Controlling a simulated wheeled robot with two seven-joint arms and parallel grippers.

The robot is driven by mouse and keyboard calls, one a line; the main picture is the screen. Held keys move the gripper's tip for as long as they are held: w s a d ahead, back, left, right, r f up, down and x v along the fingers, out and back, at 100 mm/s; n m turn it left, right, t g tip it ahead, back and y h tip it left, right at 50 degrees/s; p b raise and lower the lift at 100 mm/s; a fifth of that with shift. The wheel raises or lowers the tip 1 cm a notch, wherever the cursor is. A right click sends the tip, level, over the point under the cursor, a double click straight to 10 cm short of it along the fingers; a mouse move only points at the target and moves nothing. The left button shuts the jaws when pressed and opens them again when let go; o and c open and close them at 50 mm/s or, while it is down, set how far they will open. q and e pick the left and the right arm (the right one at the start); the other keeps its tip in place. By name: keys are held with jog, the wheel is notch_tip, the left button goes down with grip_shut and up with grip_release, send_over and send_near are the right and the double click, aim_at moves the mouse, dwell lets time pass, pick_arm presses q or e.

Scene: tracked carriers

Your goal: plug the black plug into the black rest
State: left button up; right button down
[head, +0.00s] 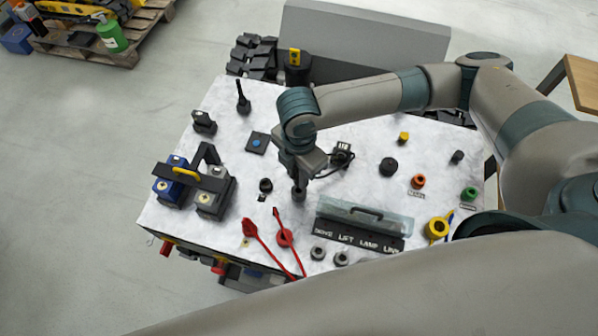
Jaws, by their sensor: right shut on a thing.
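My right gripper (299,184) points down over the middle of the table. It is shut on a dark piece that looks like the black plug (299,194), mostly hidden by the fingers. A small black round holder with a label below it, which looks like the black rest (265,185), stands just left of the gripper, apart from it. I cannot see inside it clearly. My left gripper is not in view.
A panel (358,235) marked DRIVE, LIFT, LAMP, LINK, under a clear cover, lies right of the gripper. A black-handled battery carrier (212,202) is left. Orange (418,181) and green (468,194) holders sit right.

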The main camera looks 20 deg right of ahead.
jog(key=shift+f+b, duration=0.8)
jog(key=shift+f, duration=1.55)
dwell(0.4)
jog(key=c, duration=1.5)
grip_release()
jog(key=shift+r, duration=0.1)
notch_tip(320, 180, up, 16)
jog(key=b, duration=0.3)
jog(key=shift+f, duration=0.2)
jog(key=shift+r, duration=0.85)
